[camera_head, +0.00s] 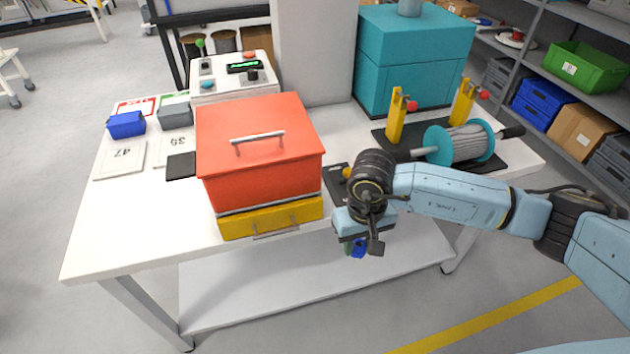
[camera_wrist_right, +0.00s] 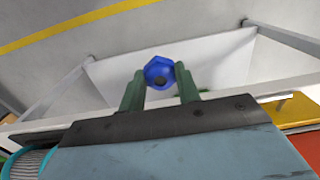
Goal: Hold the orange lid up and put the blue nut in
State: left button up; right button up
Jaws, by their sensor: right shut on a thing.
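The orange lid (camera_head: 262,137) is on the box on the table and looks closed, with a metal handle on top. The box has a yellow drawer (camera_head: 270,217) at its lower front. My right gripper (camera_head: 355,247) hangs in front of the table's front edge, to the right of the box. It is shut on the blue nut (camera_wrist_right: 160,73), which sits between the two green fingers in the right wrist view. The nut also shows small in the head view (camera_head: 359,249). My left gripper is in neither view.
A blue bin (camera_head: 126,124) and a grey bin (camera_head: 175,115) stand left of the box by numbered cards. A control panel (camera_head: 232,80) is behind the box. The front left of the table is clear.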

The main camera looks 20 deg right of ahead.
pick_arm(q)
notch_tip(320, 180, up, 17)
jog(key=p, duration=1.5)
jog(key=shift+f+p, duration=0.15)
jog(key=shift+p, duration=0.15)
pick_arm(e)
jog(key=w+d+r, duration=0.1)
jog(key=w+r, duration=0.2)
jog(key=r, duration=0.7)
jog(key=w+d+r, duration=0.2)
jog(key=r, duration=0.9)
jog(key=shift+w+d+r, duration=0.15)
jog(key=shift+w+d, duration=0.1)
jog(key=shift+w, duration=0.15)
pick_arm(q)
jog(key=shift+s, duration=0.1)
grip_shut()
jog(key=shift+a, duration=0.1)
